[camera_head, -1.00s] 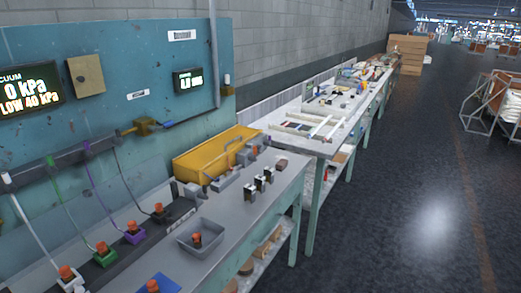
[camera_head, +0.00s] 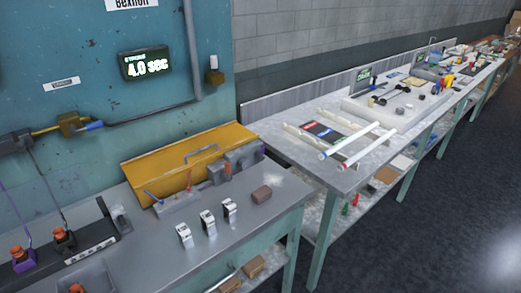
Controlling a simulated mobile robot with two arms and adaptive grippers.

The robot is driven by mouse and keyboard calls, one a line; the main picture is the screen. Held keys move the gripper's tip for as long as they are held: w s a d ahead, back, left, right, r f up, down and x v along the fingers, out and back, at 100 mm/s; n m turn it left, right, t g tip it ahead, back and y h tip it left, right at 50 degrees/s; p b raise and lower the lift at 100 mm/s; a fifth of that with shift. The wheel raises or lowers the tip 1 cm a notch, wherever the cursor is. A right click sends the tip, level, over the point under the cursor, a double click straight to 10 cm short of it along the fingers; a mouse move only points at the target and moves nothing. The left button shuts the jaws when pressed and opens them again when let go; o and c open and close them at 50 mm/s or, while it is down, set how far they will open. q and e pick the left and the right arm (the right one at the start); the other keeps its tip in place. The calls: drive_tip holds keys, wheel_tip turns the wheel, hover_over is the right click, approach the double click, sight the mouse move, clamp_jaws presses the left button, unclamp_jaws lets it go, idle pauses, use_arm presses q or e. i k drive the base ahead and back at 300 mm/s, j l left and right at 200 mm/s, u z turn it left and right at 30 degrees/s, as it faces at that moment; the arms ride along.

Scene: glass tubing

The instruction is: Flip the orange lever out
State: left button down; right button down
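Two small orange upright pieces, one on the left (camera_head: 190,179) and one on the right (camera_head: 227,169), stand at the grey fixture (camera_head: 238,164) in front of a yellow case (camera_head: 140,172) on the near bench. They may be levers, but they are too small to tell which one is the orange lever or how it is set. Orange-topped fittings (camera_head: 62,235) stand on the black strip at the left, one with a purple base (camera_head: 22,262). Neither of my grippers is in view.
A second bench (camera_head: 280,150) with white tubes (camera_head: 367,148) stands beyond. Dark floor (camera_head: 420,240) is open at right.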

sight(225, 175)
drive_tip(key=i+l, duration=0.15)
drive_tip(key=l, duration=0.2)
drive_tip(key=i+l+u, duration=0.15)
drive_tip(key=i+l, duration=0.2)
drive_tip(key=l, duration=0.3)
drive_tip(key=i+l+u, duration=0.1)
drive_tip(key=l, duration=0.25)
drive_tip(key=i+l+u, duration=0.1)
drive_tip(key=l, duration=0.25)
drive_tip(key=i+l, duration=0.2)
drive_tip(key=l, duration=0.2)
